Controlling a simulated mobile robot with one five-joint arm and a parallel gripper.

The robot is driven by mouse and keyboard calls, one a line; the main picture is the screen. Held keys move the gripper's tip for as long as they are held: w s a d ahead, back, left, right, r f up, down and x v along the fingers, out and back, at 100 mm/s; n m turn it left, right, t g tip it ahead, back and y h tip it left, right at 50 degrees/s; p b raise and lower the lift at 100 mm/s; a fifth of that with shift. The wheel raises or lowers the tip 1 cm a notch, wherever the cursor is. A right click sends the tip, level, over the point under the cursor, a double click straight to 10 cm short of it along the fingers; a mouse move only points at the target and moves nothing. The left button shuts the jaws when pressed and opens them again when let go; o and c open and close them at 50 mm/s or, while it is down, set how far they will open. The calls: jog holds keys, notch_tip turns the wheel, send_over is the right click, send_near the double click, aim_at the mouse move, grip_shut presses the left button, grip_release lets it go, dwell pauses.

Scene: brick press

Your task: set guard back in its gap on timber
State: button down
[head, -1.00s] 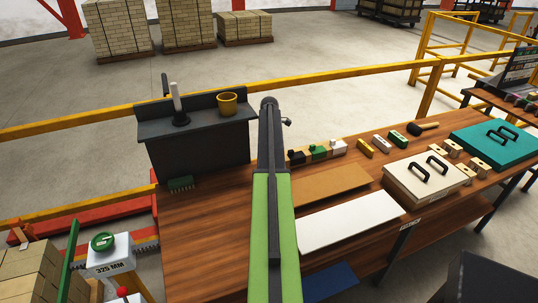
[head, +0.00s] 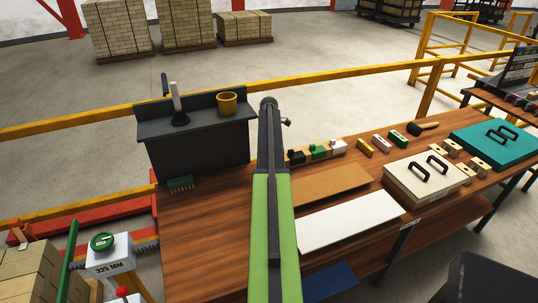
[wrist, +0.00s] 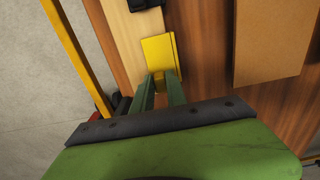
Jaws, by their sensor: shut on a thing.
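My gripper (wrist: 160,79) is shut on the yellow guard (wrist: 159,52), seen from above in the wrist view. The timber (wrist: 139,38) is a pale wood strip running along the left of the guard, with a black piece (wrist: 143,4) on it at the top edge. The guard overlaps the timber's right side in that view; I cannot tell whether it touches the timber or is seated in a gap. In the head view, black (head: 296,157), green (head: 318,152) and white (head: 338,147) pieces stand in a row on the timber. My arm hides the gripper and held guard there.
A brown board (head: 325,183), white board (head: 350,220) and lidded box (head: 420,193) cover the front. A dark stand (head: 200,150) is at left. A yellow rail runs behind.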

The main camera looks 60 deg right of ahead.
jog(key=shift+f, duration=0.1)
jog(key=c, duration=1.3)
grip_release()
jog(key=shift+o, duration=0.2)
notch_tip(320, 180, up, 17)
jog(key=p, duration=1.7)
jog(key=shift+r, duration=0.2)
